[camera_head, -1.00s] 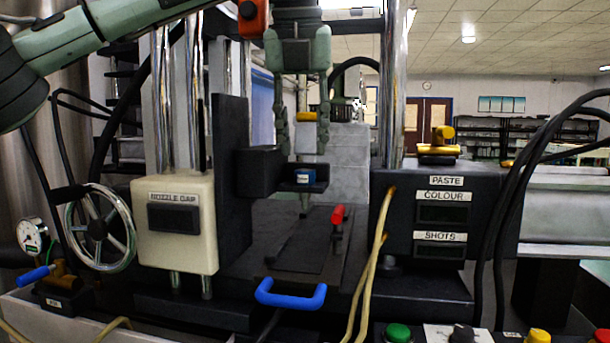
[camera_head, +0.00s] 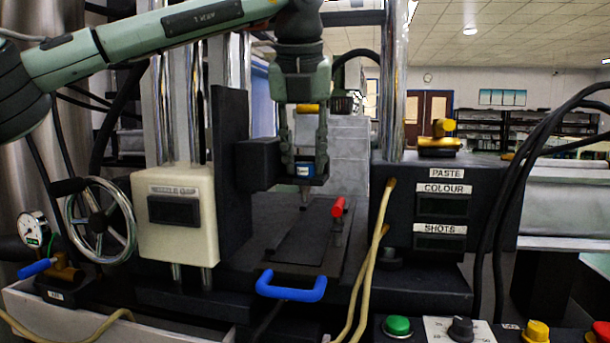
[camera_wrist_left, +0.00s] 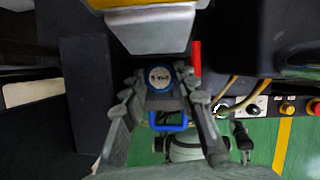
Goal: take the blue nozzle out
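The blue nozzle (camera_head: 304,170) sits upright at the end of the dark holder arm (camera_head: 257,164), its grey tip pointing down. My left gripper (camera_head: 304,169) has come down from above, with one finger on each side of the nozzle. In the left wrist view, the nozzle (camera_wrist_left: 161,78) shows its round white top between the fingers (camera_wrist_left: 160,82). Narrow gaps seem to remain beside it, so the gripper looks open around it. The fingers hide much of the holder's end. My right gripper is not in view.
A red-handled lever (camera_head: 338,207) and a blue handle (camera_head: 291,288) are below and in front. A cream nozzle gap box (camera_head: 178,220) stands left, a dark display panel (camera_head: 442,215) right. Chrome columns flank the gripper. Yellowish hoses (camera_head: 372,275) hang on the right.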

